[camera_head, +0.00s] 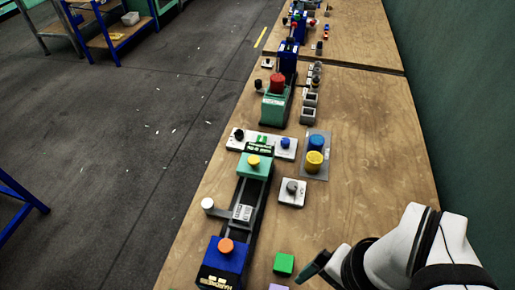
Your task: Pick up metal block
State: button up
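My gripper (316,266) is at the bottom right, at the end of my white arm. Only a dark finger part shows, so its opening is hidden. It is just right of a green block (284,263) on the wooden bench, with a small gap between them in the picture. Several small grey, metal-looking blocks stand in a row on the bench farther up. The nearest one (307,116) has a dark recess, and another (310,99) is just behind it. I cannot tell which is the metal block. The row is well away from my gripper.
A press with a blue end (223,262) and a green end (254,166) lies along the bench's left side. A grey plate with blue and yellow cylinders (315,160) and a knob box (292,192) are right of it. The bench (375,150) is clear on the right.

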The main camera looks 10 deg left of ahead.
jog(key=w+a+f+m+g+y, duration=0.1)
jog(key=w+a+m+g+y, duration=0.1)
jog(key=w+a+m+y, duration=0.3)
jog(key=m+t+y, duration=0.2)
jog(key=m+y, duration=0.3)
jog(key=m, duration=0.2)
send_near(245, 213)
jog(key=x, duration=0.9)
jog(key=shift+a, duration=0.1)
grip_shut()
